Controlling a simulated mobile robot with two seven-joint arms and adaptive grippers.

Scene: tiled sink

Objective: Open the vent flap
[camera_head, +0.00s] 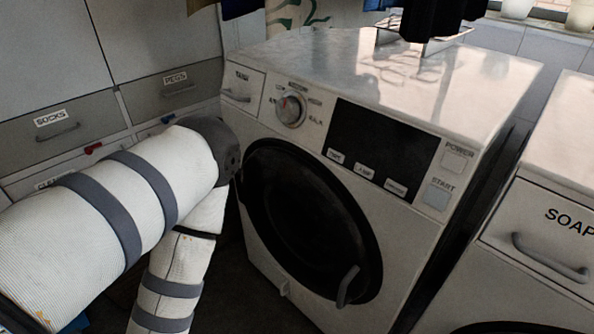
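A white front-loading machine (410,235) stands in the middle, with a round dark door (300,215) on its front and a curved door handle (347,285) at the lower right of the door. A small pale tab (284,289) sits low on its front, below the door. I cannot tell whether it is the vent flap, and no other part is clearly a flap. My white, grey-banded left arm comes in from the left, bends beside the machine and runs down out of the picture. Its gripper is not in view. My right gripper is not in view.
Labelled drawers (70,135) line the left wall close to my arm. A second appliance (560,170) with a drawer marked SOAP stands at the right. A rack (425,40) with dark cloth stands on the machine's top. Dark floor (245,300) shows between my arm and the machine.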

